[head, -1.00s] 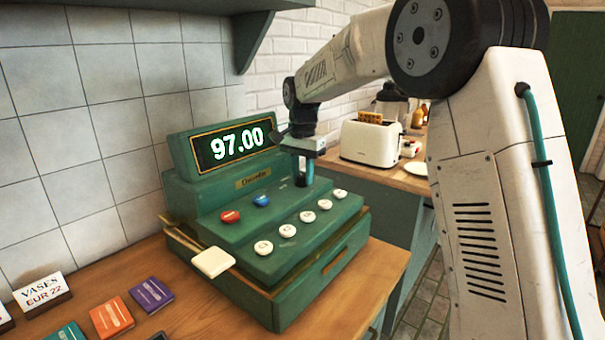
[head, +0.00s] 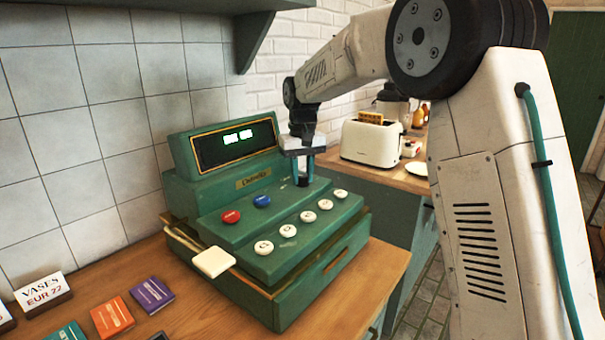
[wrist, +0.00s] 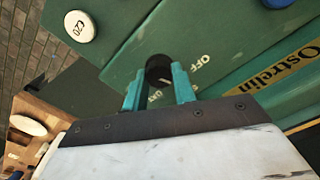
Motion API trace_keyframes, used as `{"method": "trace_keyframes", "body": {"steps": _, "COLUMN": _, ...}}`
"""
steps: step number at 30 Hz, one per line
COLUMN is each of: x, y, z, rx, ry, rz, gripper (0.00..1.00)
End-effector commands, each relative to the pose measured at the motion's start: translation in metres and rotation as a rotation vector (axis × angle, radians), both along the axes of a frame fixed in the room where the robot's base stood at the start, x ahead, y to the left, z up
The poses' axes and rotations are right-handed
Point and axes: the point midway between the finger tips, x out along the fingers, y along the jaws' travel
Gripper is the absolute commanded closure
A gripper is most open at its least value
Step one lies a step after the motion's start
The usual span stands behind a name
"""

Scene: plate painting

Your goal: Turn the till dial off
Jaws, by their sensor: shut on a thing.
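The green till (head: 225,215) stands on the wooden counter. Its display (head: 235,142) is lit with small characters I cannot read. The dark round dial (wrist: 158,70) sits on the till's top, at the right of the name plate; it also shows low between my fingers in the head view (head: 302,182). My gripper (head: 303,175) points down at it, and its two teal fingers (wrist: 158,82) are shut on the dial from both sides. An "OFF" label (wrist: 203,62) is printed beside the dial; a second label is partly hidden by a finger. The dial's pointer direction is unclear.
A red button (head: 231,216), a blue button (head: 262,201) and several white buttons (head: 288,231) are close to the dial. A white toaster (head: 370,143) stands on the counter behind. Coloured booklets (head: 111,317) lie at the front left.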

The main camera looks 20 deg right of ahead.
Motion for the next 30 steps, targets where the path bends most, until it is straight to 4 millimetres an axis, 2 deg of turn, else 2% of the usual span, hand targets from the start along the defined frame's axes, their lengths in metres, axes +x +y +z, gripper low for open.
{"method": "trace_keyframes", "body": {"steps": 6, "x": 0.0005, "y": 0.0003, "z": 0.0014, "rx": 0.0, "ry": -0.003, "rz": 0.175, "gripper": 0.96}}
{"method": "trace_keyframes", "body": {"steps": 15, "x": 0.0005, "y": 0.0005, "z": 0.0015, "rx": 0.0, "ry": -0.004, "rz": 0.335, "gripper": 0.96}}
{"method": "trace_keyframes", "body": {"steps": 30, "x": 0.0005, "y": 0.0005, "z": 0.0017, "rx": 0.0, "ry": -0.004, "rz": 0.396, "gripper": 0.96}}
